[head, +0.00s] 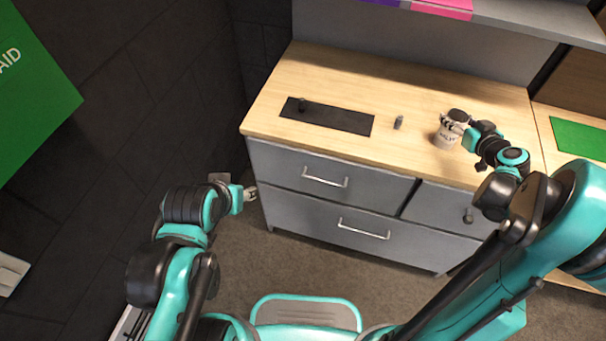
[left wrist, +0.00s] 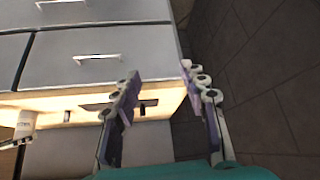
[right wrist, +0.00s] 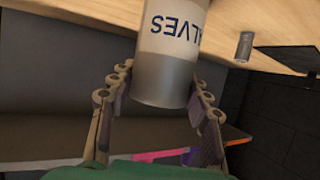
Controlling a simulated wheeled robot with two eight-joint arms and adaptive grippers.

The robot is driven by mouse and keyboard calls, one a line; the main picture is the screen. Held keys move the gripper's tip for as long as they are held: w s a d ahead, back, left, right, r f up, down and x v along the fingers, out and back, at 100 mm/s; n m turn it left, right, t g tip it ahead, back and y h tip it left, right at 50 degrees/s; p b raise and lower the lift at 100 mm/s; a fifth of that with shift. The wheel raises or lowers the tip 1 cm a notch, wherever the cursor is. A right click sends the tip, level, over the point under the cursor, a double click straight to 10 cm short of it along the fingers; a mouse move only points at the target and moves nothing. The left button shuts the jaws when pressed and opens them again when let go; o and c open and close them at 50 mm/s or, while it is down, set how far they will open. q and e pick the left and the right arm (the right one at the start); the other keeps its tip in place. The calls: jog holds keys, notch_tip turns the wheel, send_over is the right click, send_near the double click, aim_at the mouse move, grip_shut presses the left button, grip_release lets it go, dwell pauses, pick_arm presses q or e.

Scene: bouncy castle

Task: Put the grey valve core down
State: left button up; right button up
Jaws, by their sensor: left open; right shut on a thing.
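A small grey cylinder, the valve core (head: 399,122), stands upright on the wooden counter, apart from both grippers. It also shows in the right wrist view (right wrist: 243,46) and the left wrist view (left wrist: 67,116). My right gripper (head: 452,120) is shut on a white tin marked VALVES (head: 445,138), its fingers on either side of the grey end (right wrist: 163,82). The tin is right of the valve core; whether its base touches the counter is hard to tell. My left gripper (head: 248,192) is open and empty, in front of the counter's left front corner.
A black mat (head: 340,119) with a dark peg (head: 301,105) on it lies on the left of the counter (head: 400,82). Grey drawers (head: 290,172) with handles are below. A shelf (head: 530,17) overhangs the back right. The counter's middle back is clear.

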pick_arm(q)
jog(key=w+d+r+m+h, duration=0.1)
jog(key=w+d+r+m, duration=0.2)
jog(key=w+d+r, duration=0.6)
jog(key=m+g+h, duration=0.2)
jog(key=m+g, duration=0.2)
jog(key=m, duration=0.2)
send_over(400, 118)
jog(key=s+a, duration=0.3)
notch_tip(400, 118, down, 6)
jog(key=r, duration=0.1)
jog(key=x, duration=0.6)
jog(key=shift+a, duration=0.1)
jog(key=shift+x, duration=3.15)
jog(key=shift+w+r, duration=0.15)
jog(key=shift+w, duration=0.05)
grip_shut()
